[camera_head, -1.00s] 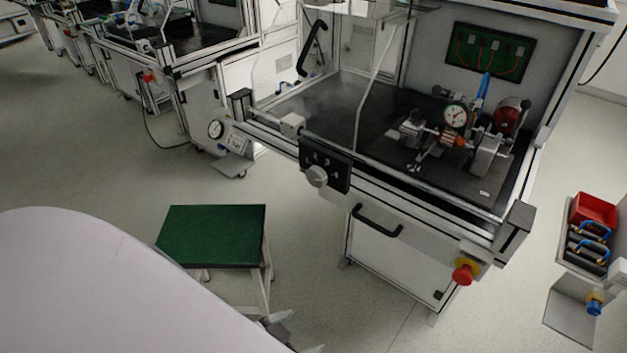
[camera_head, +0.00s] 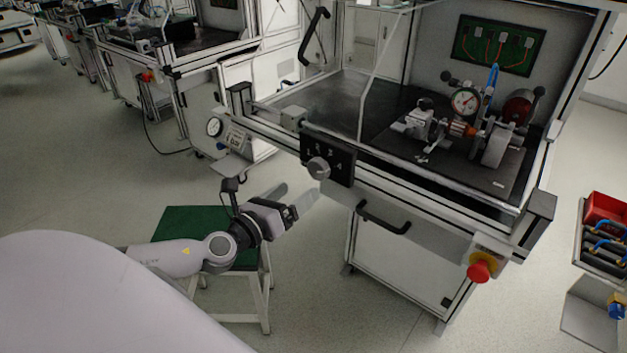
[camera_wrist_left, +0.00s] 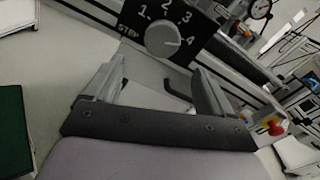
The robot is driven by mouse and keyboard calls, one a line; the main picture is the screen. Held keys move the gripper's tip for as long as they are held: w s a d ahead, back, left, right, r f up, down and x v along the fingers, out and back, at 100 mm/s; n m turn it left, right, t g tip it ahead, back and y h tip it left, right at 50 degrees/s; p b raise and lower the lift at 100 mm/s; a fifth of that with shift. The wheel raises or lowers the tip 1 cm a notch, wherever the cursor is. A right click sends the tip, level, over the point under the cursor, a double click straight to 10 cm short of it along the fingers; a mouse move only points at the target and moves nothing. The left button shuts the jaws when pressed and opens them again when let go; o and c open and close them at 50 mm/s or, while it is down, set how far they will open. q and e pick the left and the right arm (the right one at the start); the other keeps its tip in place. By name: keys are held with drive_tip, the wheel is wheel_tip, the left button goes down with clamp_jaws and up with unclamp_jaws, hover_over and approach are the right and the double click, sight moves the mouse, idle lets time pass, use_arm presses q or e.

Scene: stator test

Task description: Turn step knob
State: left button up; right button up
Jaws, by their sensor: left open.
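The step knob (camera_head: 318,168) is a round grey dial on a black panel (camera_head: 341,164) at the front of the test bench. In the left wrist view the knob (camera_wrist_left: 163,39) sits above and between my fingers, with the marks STEP, 1, 2, 3 and 4 around it. Its pointer line faces right, towards 4. My left gripper (camera_head: 298,198) is open and empty, in front of and just below-left of the knob. Its fingers (camera_wrist_left: 160,80) show apart in the wrist view, and I see no contact with the knob. My right gripper is not in view.
Below the panel are a black drawer handle (camera_head: 383,218) and a red emergency button (camera_head: 479,271). A green-topped stool (camera_head: 180,222) stands under my left arm. A gauge fixture (camera_head: 465,102) sits inside the bench. The floor between stool and bench is clear.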

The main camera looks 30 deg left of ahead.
sight(315, 172)
use_arm(q)
drive_tip(key=shift+m, duration=0.7)
drive_tip(key=shift+w+d+r, duration=0.1)
drive_tip(key=shift+w+r, duration=0.05)
drive_tip(key=shift+w, duration=1.1)
drive_tip(key=shift+w+a+r, duration=0.1)
drive_tip(key=shift+w+r, duration=0.05)
drive_tip(key=shift+w, duration=1.1)
drive_tip(key=shift+w+d+r, duration=0.1)
drive_tip(key=shift+w+r, duration=0.05)
drive_tip(key=shift+w, duration=1.1)
drive_tip(key=c, duration=1.1)
